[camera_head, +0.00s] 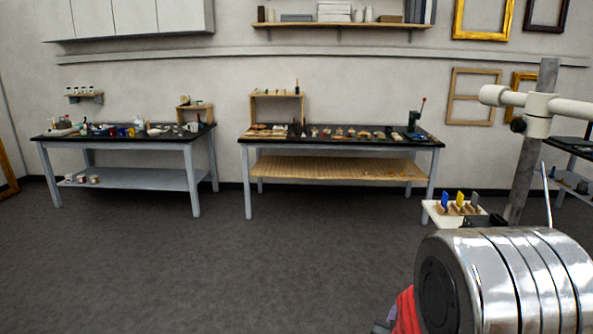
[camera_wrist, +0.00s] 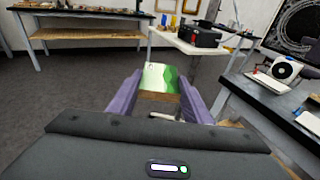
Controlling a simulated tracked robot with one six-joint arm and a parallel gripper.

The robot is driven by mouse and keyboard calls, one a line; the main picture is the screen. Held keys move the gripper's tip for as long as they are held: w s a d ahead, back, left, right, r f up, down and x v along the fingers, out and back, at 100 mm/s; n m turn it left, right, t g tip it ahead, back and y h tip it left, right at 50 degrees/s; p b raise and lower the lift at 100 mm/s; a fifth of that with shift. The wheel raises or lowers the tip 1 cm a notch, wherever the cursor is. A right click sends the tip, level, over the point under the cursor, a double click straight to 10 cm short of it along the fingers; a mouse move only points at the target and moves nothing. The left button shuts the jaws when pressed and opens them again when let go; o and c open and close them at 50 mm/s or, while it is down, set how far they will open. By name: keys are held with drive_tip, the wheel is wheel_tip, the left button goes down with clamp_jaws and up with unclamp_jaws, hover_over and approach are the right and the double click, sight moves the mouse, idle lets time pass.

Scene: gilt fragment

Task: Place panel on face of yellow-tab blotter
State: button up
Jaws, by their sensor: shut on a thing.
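My gripper (camera_wrist: 160,80), with two purple fingers, is shut on a panel (camera_wrist: 157,76) in the wrist view. The panel has a green and white face and a brown lower edge between the fingers. In the head view, an upright yellow piece (camera_head: 460,199) stands between a blue one and a grey one on a small white table; it appears to be the yellow-tab blotter, but its face is too small to make out. It also shows faintly in the wrist view (camera_wrist: 173,20), beyond the panel and apart from it.
The white table (camera_wrist: 190,45) carries a black box (camera_wrist: 203,36). A dark bench (camera_wrist: 262,100) with a white fan-like device (camera_wrist: 285,69) lies close on the right. Two workbenches line the back wall, one with a wooden lower shelf (camera_head: 330,168). The grey floor is clear.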

drive_tip(key=w+a+n+t+y, duration=0.1)
drive_tip(key=a+n+y, duration=0.2)
drive_tip(key=a, duration=1.1)
drive_tip(key=shift+w+t+y, duration=0.3)
drive_tip(key=shift+y, duration=0.1)
drive_tip(key=shift+r, duration=0.1)
drive_tip(key=s+d+m+g+h, duration=0.3)
drive_tip(key=s+d, duration=0.1)
drive_tip(key=d, duration=0.8)
drive_tip(key=s+d+m+g+h, duration=0.25)
drive_tip(key=s+d+h, duration=0.2)
drive_tip(key=d, duration=0.75)
drive_tip(key=s+d+m+g+h, duration=0.25)
drive_tip(key=s+d+m, duration=0.2)
drive_tip(key=d, duration=0.85)
drive_tip(key=s+d+m+g, duration=0.3)
drive_tip(key=s+d+g, duration=0.2)
drive_tip(key=s, duration=0.5)
drive_tip(key=s+d+r+m+g, duration=0.1)
drive_tip(key=s+d+m+g, duration=0.2)
drive_tip(key=s, duration=0.7)
drive_tip(key=s+d+m+g, duration=0.4)
drive_tip(key=s+d+g, duration=0.3)
drive_tip(key=s, duration=0.4)
drive_tip(key=shift+d+r, duration=0.15)
drive_tip(key=shift+d, duration=0.15)
